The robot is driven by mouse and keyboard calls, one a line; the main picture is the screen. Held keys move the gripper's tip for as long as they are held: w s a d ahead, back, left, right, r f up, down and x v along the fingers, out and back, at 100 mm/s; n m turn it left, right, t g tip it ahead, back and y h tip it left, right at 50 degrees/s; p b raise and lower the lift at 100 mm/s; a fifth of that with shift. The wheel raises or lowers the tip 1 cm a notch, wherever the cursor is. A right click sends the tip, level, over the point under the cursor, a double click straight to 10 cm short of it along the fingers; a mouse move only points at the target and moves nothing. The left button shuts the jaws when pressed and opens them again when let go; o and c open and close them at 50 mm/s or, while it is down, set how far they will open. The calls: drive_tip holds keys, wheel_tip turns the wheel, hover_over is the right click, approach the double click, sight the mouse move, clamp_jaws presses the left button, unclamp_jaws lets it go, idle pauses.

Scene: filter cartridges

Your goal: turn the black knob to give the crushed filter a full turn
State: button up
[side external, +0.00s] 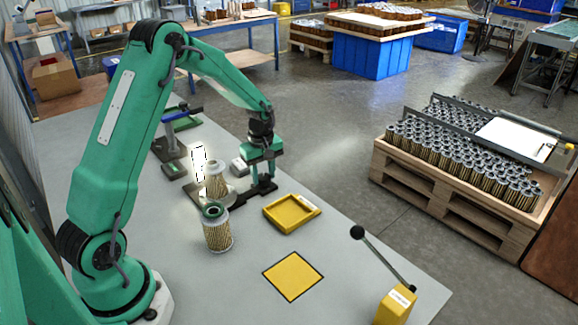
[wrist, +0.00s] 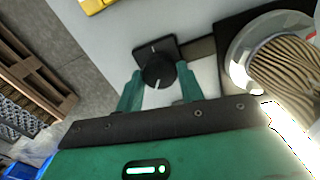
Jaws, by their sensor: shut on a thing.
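The black knob (wrist: 158,72) has a white line on its top and sits on a dark square plate in the wrist view. My gripper (wrist: 160,76) has one finger on each side of the knob and is shut on it. In the side view my gripper (side external: 263,186) points down beside the stand, and its fingers hide most of the knob. The crushed filter (wrist: 287,62) has pleats that look wavy and stands on a round pale disc (wrist: 240,58) at the right. In the side view the filter (side external: 216,181) stands upright just left of my gripper, before a bright light panel (side external: 198,163).
Another filter with a green-rimmed top (side external: 218,234) stands in front of the stand. A yellow tray (side external: 291,212), a yellow square mat (side external: 293,276) and a lever on a yellow box (side external: 395,305) lie to the right. A press-like device (side external: 170,148) stands behind.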

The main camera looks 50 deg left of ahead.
sight(263, 177)
drive_tip(key=n, duration=0.3)
drive_tip(key=shift+a+n, duration=0.1)
drive_tip(key=shift+n, duration=2.1)
drive_tip(key=o, duration=1)
drive_tip(key=shift+r, duration=0.15)
drive_tip(key=shift+s+r, duration=0.1)
drive_tip(key=shift+r, duration=3.65)
